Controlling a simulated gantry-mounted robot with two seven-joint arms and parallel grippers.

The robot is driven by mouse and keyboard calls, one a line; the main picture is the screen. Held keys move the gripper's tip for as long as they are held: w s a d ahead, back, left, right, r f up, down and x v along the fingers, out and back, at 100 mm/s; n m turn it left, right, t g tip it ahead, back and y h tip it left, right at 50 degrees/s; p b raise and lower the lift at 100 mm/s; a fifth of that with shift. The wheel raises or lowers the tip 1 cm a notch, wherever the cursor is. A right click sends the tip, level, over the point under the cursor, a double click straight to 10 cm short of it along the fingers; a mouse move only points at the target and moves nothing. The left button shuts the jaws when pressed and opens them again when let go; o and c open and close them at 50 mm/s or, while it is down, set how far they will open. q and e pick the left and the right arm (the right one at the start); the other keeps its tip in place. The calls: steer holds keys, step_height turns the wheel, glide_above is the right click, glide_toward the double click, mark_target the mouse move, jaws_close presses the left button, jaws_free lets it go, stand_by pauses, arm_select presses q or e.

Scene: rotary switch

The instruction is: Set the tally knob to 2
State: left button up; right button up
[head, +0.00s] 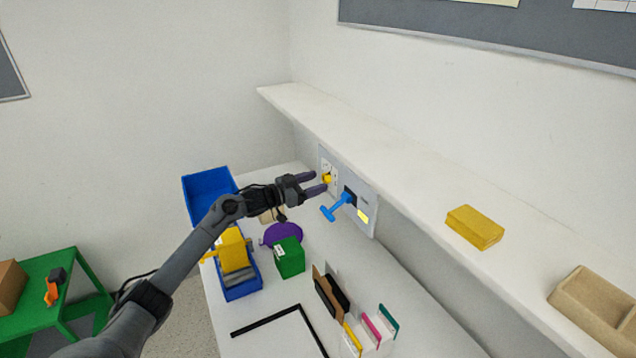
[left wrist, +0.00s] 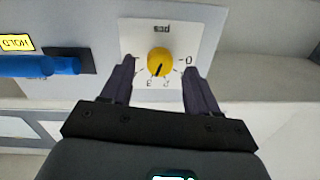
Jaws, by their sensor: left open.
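The yellow tally knob (left wrist: 159,61) sits on a white dial plate (left wrist: 188,30) marked "pcs", which appears upside down in the left wrist view. Its black pointer aims down and slightly left, close to the 3 mark; the 2 lies just right of it and the 0 at the far right. In the head view the knob (head: 327,179) is on the wall panel. My left gripper (head: 319,182) is open, its fingers apart on either side of the knob; I cannot tell whether they touch it. My right gripper is out of view.
A blue T-handle (head: 336,207) juts from the panel beside the dial, near a yellow "HOLD" label (left wrist: 17,42). A white shelf (head: 400,165) runs above. Below, the table carries a green box (head: 289,258), a purple disc (head: 272,236) and blue bins (head: 210,186).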

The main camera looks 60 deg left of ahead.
arm_select(q)
steer(key=shift+w, duration=0.9)
steer(key=c, duration=1)
steer(key=shift+r+p, duration=0.15)
steer(key=shift+p, duration=0.35)
steer(key=shift+c, duration=0.2)
steer(key=n+p, duration=0.4)
steer(key=p, duration=0.3)
steer(key=shift+d+r+n+p, duration=0.1)
steer(key=shift+r+n+p, duration=0.05)
steer(key=shift+n+p, duration=1.05)
steer(key=shift+f+n+p, duration=0.25)
steer(key=shift+n+p, duration=0.05)
